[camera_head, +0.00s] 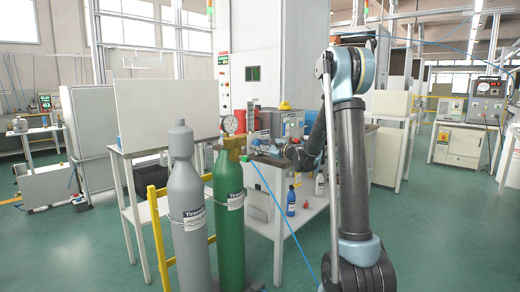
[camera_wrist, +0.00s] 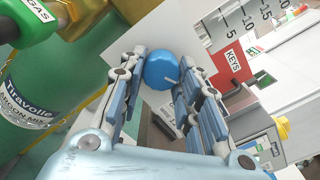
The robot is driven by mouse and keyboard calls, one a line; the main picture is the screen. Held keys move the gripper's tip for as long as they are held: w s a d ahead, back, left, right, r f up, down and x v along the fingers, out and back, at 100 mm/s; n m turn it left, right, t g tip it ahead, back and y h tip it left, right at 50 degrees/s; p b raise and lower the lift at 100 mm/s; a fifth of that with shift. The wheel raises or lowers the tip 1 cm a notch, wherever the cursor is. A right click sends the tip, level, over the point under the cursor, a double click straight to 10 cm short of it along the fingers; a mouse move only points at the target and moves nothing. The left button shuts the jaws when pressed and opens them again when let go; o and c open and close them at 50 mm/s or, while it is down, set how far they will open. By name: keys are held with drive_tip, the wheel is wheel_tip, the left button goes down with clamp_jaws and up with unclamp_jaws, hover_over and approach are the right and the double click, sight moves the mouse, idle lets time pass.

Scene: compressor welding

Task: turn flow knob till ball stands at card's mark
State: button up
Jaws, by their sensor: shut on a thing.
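A round blue knob (camera_wrist: 161,70) with a pale pointer line sits between the fingertips of my gripper (camera_wrist: 166,74) in the wrist view. The fingers are closed on its sides. A white scale plate (camera_wrist: 240,22) with 5, 10 and 15 is at the top right of that view, cut by the edge. I cannot make out the ball or the card's mark.
A grey cylinder (camera_head: 187,210) stands left of the green one, by a yellow rail (camera_head: 160,235). A white bench (camera_head: 312,215) with bottles on its lower shelf is behind my arm. A blue hose (camera_head: 277,203) runs down to the floor. A KEYS label (camera_wrist: 232,60) shows in the wrist view.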

drive_tip(key=o, duration=1.1)
drive_tip(key=shift+c, duration=0.2)
drive_tip(key=shift+a, duration=0.1)
drive_tip(key=shift+s, duration=0.1)
drive_tip(key=v, duration=1.2)
